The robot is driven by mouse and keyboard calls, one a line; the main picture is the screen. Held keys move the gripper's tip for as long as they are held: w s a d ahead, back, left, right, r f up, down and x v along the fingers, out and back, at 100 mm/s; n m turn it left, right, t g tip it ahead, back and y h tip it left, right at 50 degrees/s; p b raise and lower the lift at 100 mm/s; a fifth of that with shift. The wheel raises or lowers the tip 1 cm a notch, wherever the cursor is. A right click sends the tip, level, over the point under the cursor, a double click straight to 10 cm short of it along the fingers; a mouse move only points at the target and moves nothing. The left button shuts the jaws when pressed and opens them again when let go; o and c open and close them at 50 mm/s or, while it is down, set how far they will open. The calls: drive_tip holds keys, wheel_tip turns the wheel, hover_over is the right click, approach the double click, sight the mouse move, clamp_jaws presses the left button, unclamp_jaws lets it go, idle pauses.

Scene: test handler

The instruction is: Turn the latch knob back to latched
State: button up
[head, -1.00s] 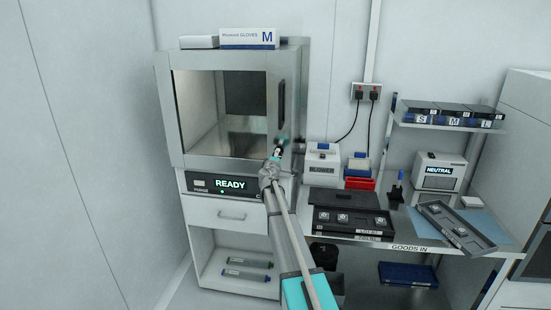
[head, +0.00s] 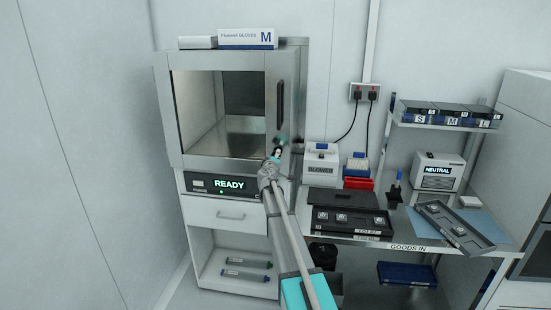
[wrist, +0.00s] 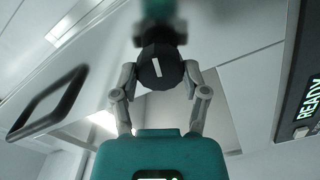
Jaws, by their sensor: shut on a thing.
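The latch knob (wrist: 160,68) is black and round with a short white mark, which stands almost upright and leans slightly in the wrist view. My gripper (wrist: 160,78) has one finger on each side of the knob and is shut on it. A blurred teal part shows behind the knob. In the head view my gripper (head: 278,153) is at the right edge of the steel cabinet's door (head: 285,95), below the black door handle (head: 281,104). My gripper and arm mostly hide the knob there. The door looks closed.
The cabinet's display (head: 229,184) reads READY. A glove box (head: 247,39) lies on top of the cabinet. To the right, a bench holds a blower box (head: 321,165), a red bin (head: 358,183) and dark trays (head: 350,222).

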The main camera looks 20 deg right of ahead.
drive_tip(key=shift+m, duration=1.5)
drive_tip(key=shift+s, duration=0.1)
drive_tip(key=shift+m, duration=1.7)
drive_tip(key=shift+d+m, duration=0.1)
drive_tip(key=shift+m, duration=1.5)
drive_tip(key=shift+m, duration=1.6)
